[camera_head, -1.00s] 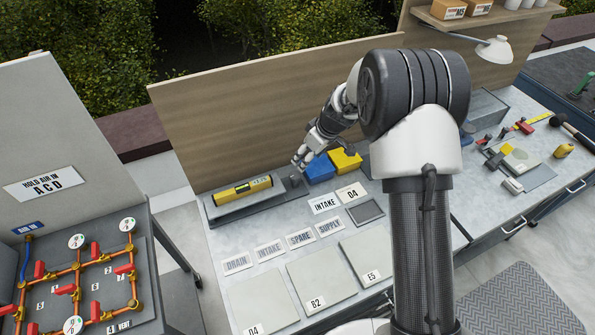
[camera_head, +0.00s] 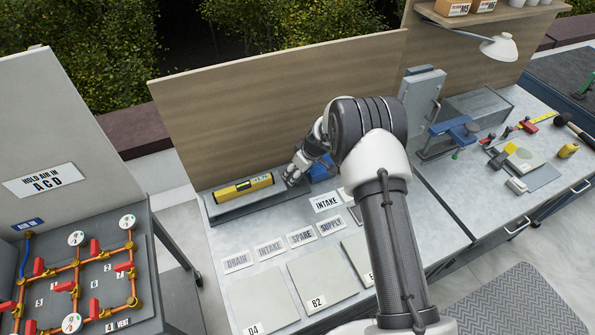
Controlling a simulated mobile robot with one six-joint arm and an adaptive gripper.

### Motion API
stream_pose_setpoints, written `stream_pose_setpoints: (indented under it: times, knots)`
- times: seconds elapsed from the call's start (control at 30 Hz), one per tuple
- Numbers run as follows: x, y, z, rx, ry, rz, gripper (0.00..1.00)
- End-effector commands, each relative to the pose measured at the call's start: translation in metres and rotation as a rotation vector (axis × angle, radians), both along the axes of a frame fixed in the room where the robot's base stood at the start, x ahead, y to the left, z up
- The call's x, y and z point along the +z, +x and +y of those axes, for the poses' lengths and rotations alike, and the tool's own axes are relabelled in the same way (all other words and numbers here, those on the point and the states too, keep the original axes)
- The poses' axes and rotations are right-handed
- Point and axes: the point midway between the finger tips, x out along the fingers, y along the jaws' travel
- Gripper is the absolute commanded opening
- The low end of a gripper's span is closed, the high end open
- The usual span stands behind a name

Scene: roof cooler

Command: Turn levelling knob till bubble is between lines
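A yellow spirit level (camera_head: 243,189) lies on a grey levelling platform (camera_head: 222,216) at the back left of the bench. The bubble in its dark window is too small to make out. My gripper (camera_head: 292,179) is low at the right end of the platform, where the levelling knob sits. The fingers cover the knob. I cannot tell whether they touch it, or whether they are open or shut.
A blue bin (camera_head: 322,168) stands just right of my gripper, partly behind my arm. Label cards such as the INTAKE card (camera_head: 327,203) and flat pads (camera_head: 322,281) lie in front. A wooden back panel (camera_head: 270,110) rises behind.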

Motion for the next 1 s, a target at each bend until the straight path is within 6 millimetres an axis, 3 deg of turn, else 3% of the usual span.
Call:
stream_pose_setpoints:
  times: [0.1, 0.73, 1.0]
  knots:
    - [0.0004, 0.0, 0.0, 0.0, 0.0, 0.0, 0.53]
    - [0.0006, 0.0, 0.0, 0.0, 0.0, 0.0, 0.11]
    - [0.0009, -0.0003, 0.0002, -0.023, 0.0, 0.0, 0.1]
